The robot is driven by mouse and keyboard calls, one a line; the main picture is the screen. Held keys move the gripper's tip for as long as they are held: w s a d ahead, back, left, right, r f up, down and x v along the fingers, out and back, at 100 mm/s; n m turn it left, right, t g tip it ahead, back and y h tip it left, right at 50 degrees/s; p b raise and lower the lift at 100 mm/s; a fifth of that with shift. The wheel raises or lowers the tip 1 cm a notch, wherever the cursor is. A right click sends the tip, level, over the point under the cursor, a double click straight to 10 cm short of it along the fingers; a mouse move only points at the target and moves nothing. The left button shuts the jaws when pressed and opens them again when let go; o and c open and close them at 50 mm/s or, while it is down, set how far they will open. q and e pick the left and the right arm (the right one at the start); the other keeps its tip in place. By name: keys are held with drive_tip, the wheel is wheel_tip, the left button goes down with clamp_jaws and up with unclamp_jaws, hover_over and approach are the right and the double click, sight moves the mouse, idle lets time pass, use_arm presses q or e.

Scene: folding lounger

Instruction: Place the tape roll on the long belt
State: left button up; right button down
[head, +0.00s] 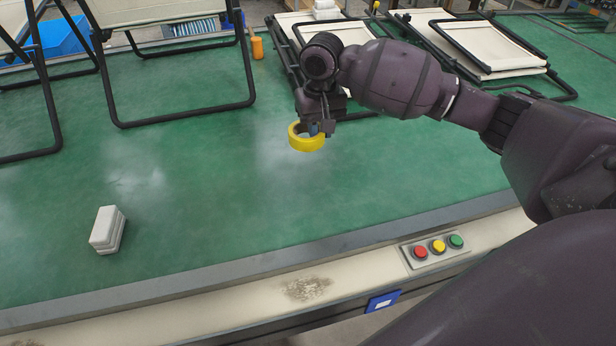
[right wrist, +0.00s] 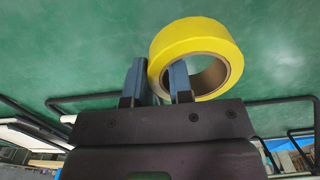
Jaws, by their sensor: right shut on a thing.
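A yellow tape roll (head: 306,138) is in my right gripper (head: 322,128), in the middle of the head view. In the right wrist view the roll (right wrist: 222,45) stands out on the right, with one finger of my right gripper (right wrist: 158,82) inside its hole and the other outside its wall. The gripper is shut on the wall of the roll. The long belt (head: 220,200) is the wide green surface below; the roll appears over it, and I cannot tell how high. The left gripper is not in view.
A white stacked block (head: 107,230) lies on the belt at left. A dark-framed folding lounger (head: 180,60) stands at back left; folded loungers (head: 480,45) lie at back right. An orange cylinder (head: 257,47) stands between. A button panel (head: 438,247) sits on the front edge. The middle is clear.

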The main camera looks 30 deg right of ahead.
drive_tip(key=b, duration=0.2)
hover_over(318, 186)
wheel_tip(318, 186, down, 10)
drive_tip(key=shift+f, duration=0.15)
drive_tip(key=shift+a+f+b, duration=0.1)
drive_tip(key=shift+f+b, duration=0.1)
drive_tip(key=shift+b, duration=0.1)
drive_tip(key=shift+s+f, duration=0.1)
drive_tip(key=shift+f, duration=0.25)
wheel_tip(318, 186, down, 5)
drive_tip(key=shift+b, duration=0.85)
drive_tip(key=shift+r, duration=0.15)
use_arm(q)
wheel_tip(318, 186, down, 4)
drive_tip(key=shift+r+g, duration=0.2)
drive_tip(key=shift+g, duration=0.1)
use_arm(e)
drive_tip(key=c, duration=1)
unclamp_jaws()
drive_tip(key=shift+f, duration=0.2)
drive_tip(key=shift+r, duration=0.1)
